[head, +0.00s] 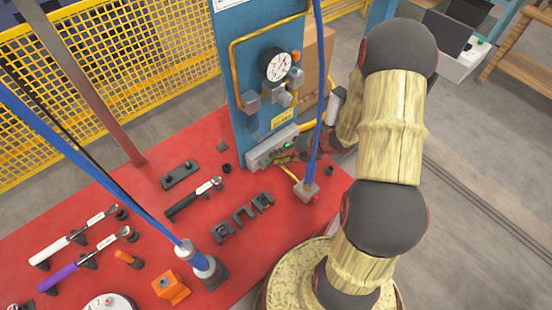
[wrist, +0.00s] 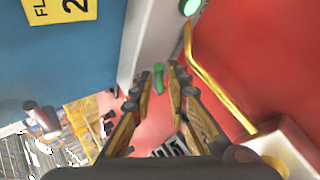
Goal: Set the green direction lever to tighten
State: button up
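A small green piece, which looks like the direction lever (wrist: 158,76), shows in the wrist view beyond and between my fingertips. Which way it is set cannot be told. My gripper (wrist: 157,92) is open, with its two yellow-and-black fingers apart on either side of the line to the green piece. No contact shows. In the head view my gripper (head: 287,156) is low beside the grey box at the foot of the blue column, partly hidden by my arm. The lever cannot be made out clearly there.
The grey box (head: 262,153) with a green lamp (wrist: 190,7) stands close to my fingers, below the blue column (head: 240,85). A yellow pipe (wrist: 205,75) runs close on the right in the wrist view.

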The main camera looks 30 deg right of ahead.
jog(key=shift+w+a+f, duration=0.3)
jog(key=shift+w+f, duration=0.05)
jog(key=shift+f, duration=0.05)
grip_shut()
dwell(0.6)
